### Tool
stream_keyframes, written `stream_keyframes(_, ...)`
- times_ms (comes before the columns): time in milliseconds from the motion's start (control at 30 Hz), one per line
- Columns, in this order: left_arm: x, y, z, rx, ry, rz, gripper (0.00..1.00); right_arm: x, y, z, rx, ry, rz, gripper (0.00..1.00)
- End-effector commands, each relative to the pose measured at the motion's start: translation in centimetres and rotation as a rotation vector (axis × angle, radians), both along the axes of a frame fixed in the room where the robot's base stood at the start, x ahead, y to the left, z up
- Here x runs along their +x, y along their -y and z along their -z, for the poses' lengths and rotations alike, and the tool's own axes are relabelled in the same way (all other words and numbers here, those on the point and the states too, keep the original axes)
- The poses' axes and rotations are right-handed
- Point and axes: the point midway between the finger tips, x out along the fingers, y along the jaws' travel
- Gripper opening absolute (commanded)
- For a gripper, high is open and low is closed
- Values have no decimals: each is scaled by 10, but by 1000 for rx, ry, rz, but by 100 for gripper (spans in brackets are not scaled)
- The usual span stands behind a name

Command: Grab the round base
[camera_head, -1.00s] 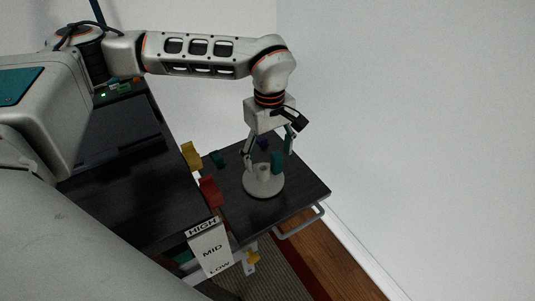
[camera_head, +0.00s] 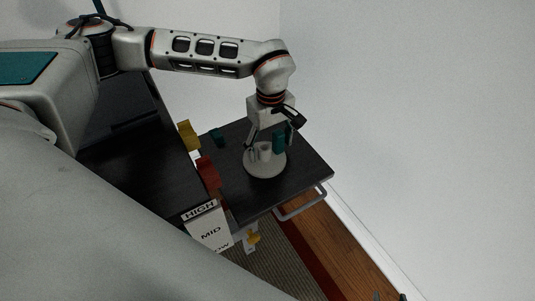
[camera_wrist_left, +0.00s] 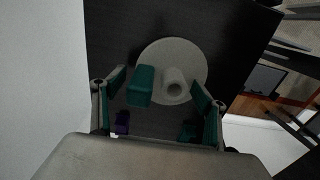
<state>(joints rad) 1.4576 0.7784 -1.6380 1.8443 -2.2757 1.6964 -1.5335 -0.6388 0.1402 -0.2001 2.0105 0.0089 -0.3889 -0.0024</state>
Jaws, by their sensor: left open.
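The round base (camera_head: 266,171) is a pale disc with a short hollow upright cylinder on it, lying on the dark side table. It also shows in the left wrist view (camera_wrist_left: 191,57), its cylinder close to the middle between the fingers. My left gripper (camera_head: 270,146) is open above the base, pointing down, with nothing gripped. In the wrist view its fingers (camera_wrist_left: 160,88) stand wide apart. A teal block (camera_wrist_left: 141,84) overlaps the disc beside the cylinder; whether it touches it I cannot tell. Two small tips at the head view's bottom right may be my right gripper (camera_head: 390,297).
The side table (camera_head: 305,176) has a metal rail at its front. A purple piece (camera_wrist_left: 122,121) and another teal piece (camera_wrist_left: 187,131) lie near the base. Red (camera_head: 207,171) and yellow (camera_head: 188,135) pieces stand at the desk edge by a HIGH/MID/LOW sign (camera_head: 210,232).

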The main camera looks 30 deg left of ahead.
Motion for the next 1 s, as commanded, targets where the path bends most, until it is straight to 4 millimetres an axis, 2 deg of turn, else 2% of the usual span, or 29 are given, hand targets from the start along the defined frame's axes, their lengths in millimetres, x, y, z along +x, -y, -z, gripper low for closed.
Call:
stream_keyframes(167, 1, 0, 0, -1, 3, 0, 73, 8, 0, -5, 0, 15, -1, 40)
stream_keyframes(200, 1, 0, 0, 0, 2, 0, 70, 9, 0, -6, -1, 17, -1, 40)
stream_keyframes(300, 1, 0, 0, 0, 2, 0, 44, 11, 0, -7, 0, 21, 0, 40)
stream_keyframes(400, 1, 0, 0, 0, 2, 0, 23, 11, 0, -7, 0, 21, 0, 40)
stream_keyframes(767, 1, 0, -4, 0, 4, 0, 23, 5, 0, -5, 1, 10, 0, 40)
stream_keyframes(867, 1, 0, -11, 0, 4, 0, 23, 3, 0, -5, 2, 7, 0, 40)
stream_keyframes(1000, 2, 0, -30, 0, 8, 0, 23, 2, 0, -7, 3, 5, 0, 40)
